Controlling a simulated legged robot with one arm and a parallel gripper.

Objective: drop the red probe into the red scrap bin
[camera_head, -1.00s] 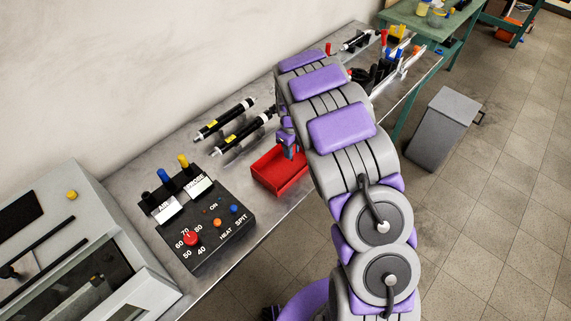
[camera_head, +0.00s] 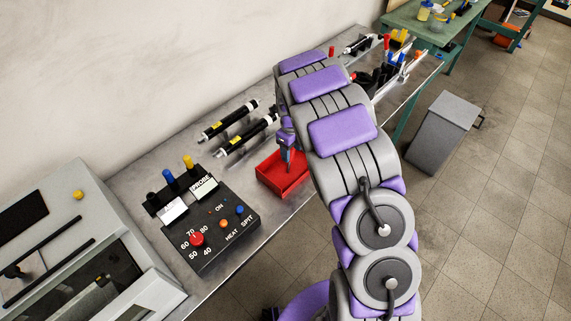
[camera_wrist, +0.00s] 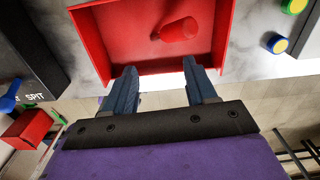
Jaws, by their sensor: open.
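The red scrap bin (camera_head: 270,184) is an open tray on the bench, beside the black control box. It fills the top of the wrist view (camera_wrist: 95,45). A short red cylinder, apparently the red probe (camera_wrist: 178,30), lies on its side inside the bin. My gripper (camera_wrist: 159,67) is open, with its two blue fingers apart and nothing between them. The fingertips show at the bin's near edge in the wrist view. In the head view my gripper (camera_head: 287,152) is over the bin, partly hidden by my arm, and the probe inside is not visible.
A black control box (camera_head: 212,225) with knobs and buttons stands left of the bin. Two black cylindrical tools (camera_head: 230,120) lie behind it. A grey machine (camera_head: 85,240) is at the lower left. A grey floor bin (camera_head: 440,130) stands right of the bench.

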